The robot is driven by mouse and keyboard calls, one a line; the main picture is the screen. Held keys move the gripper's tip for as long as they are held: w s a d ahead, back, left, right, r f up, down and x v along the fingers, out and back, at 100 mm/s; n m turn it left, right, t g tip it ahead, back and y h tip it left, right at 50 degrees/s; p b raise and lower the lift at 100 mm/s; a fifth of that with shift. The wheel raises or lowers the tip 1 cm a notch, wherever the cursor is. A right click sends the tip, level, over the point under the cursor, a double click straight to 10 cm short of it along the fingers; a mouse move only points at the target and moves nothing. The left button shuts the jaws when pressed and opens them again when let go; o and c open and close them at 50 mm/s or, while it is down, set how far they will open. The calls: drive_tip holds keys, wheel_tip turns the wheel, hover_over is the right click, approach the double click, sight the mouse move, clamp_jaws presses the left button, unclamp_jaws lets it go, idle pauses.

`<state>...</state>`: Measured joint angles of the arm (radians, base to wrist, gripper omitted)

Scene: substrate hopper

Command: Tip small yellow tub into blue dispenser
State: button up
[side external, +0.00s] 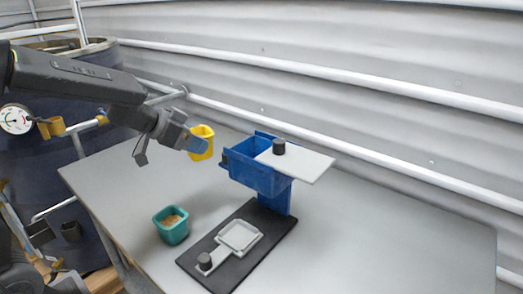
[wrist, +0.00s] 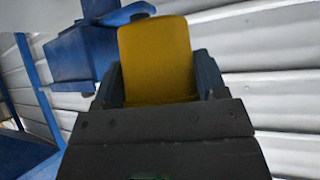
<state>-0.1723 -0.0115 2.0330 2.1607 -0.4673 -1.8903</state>
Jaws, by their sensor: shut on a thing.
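The small yellow tub (side external: 202,140) is held in the air by my gripper (side external: 197,145), to the left of the blue dispenser. It looks close to upright in the side view; its contents cannot be seen. In the wrist view the yellow tub (wrist: 157,60) sits between the two fingers of my gripper (wrist: 158,85). The blue dispenser (side external: 252,175) stands on a dark base plate, with its hopper box raised on a blue post. A white lid plate (side external: 306,163) with a black knob covers the right part of the hopper, and the left part is open. The dispenser (wrist: 78,55) shows at upper left in the wrist view.
A teal tub (side external: 172,226) with tan grainy contents stands on the grey table (side external: 360,240), left of the base plate (side external: 262,236). A white square tray (side external: 238,238) with a black-knobbed handle lies on the base plate. The table's right side is clear. A ribbed wall with white pipes stands behind.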

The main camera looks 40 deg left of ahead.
drive_tip(key=w+d+r+m+h, duration=0.2)
drive_tip(key=d+r, duration=0.7)
drive_tip(key=r, duration=0.2)
drive_tip(key=w+d+f+m+t, duration=0.1)
drive_tip(key=w+f+m, duration=0.1)
drive_tip(key=m, duration=0.7)
drive_tip(key=w+d+f+m+t, duration=0.1)
drive_tip(key=w+d+f+m, duration=0.1)
drive_tip(key=m, duration=0.8)
drive_tip(key=shift+w+d+f+t, duration=0.25)
drive_tip(key=shift+w+f+t, duration=0.05)
drive_tip(key=shift+w+f, duration=0.05)
drive_tip(key=m, duration=0.2)
drive_tip(key=d+m, duration=0.1)
drive_tip(key=m, duration=0.3)
drive_tip(key=shift+s+d+r+t, duration=0.2)
drive_tip(key=shift+s+d+t, duration=0.1)
drive_tip(key=shift+t, duration=0.1)
